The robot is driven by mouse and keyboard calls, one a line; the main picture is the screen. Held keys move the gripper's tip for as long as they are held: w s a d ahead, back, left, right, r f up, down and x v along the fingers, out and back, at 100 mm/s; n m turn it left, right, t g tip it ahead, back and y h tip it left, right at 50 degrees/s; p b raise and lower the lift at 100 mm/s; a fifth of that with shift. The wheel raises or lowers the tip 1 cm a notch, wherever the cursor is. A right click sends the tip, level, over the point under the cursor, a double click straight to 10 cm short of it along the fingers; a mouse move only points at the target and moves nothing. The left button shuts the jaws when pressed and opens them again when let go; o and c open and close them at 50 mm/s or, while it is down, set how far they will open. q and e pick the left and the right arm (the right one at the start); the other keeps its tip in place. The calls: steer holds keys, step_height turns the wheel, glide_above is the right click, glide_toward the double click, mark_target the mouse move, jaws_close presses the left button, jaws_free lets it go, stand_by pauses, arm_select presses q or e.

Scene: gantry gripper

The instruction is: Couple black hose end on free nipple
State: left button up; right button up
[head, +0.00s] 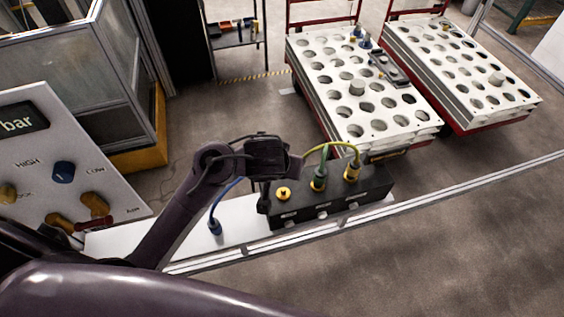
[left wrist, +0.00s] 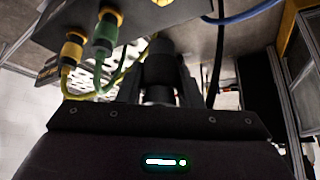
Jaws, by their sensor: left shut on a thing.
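My left gripper (head: 268,172) hangs at the left end of a black manifold box (head: 335,203). In the left wrist view, my left gripper (left wrist: 160,100) is shut on the black hose end (left wrist: 158,72), a dark cylinder below the box (left wrist: 130,22) in the picture. In the head view the arm mostly hides the hose end. A yellow fitting without a hose (head: 283,193) sits on the box top near the gripper. A green coupling (head: 318,180) and a yellow coupling (head: 352,170) with hoses sit farther right. I cannot tell whether the hose end touches any nipple.
A blue hose end (head: 215,226) stands on the white bench (head: 235,238) left of the box. A control panel (head: 75,165) with knobs is at the left. Two white trays with round holes (head: 335,80) (head: 470,75) stand behind. A metal rail (head: 430,190) runs along the front.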

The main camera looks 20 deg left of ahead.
arm_select(q)
steer(key=shift+d, duration=0.25)
steer(key=b, duration=0.4)
glide_above(283, 190)
step_height(283, 190, down, 5)
steer(key=shift+w+r, duration=0.1)
steer(key=shift+r, duration=0.05)
steer(key=shift+f+b, duration=0.45)
steer(key=shift+b, duration=0.05)
steer(key=shift+f, duration=0.1)
arm_select(e)
steer(key=f, duration=0.5)
steer(key=shift+w+d+f, duration=0.1)
steer(key=shift+w, duration=0.2)
steer(key=shift+d, duration=0.35)
steer(key=shift+r, duration=0.25)
arm_select(q)
steer(key=shift+p, duration=0.3)
arm_select(e)
steer(key=shift+a+r, duration=0.15)
steer(key=shift+a, duration=0.05)
arm_select(q)
steer(key=shift+f+b, duration=1.25)
steer(key=shift+f, duration=0.25)
arm_select(e)
steer(key=shift+d+f, duration=0.15)
steer(key=shift+f, duration=1.1)
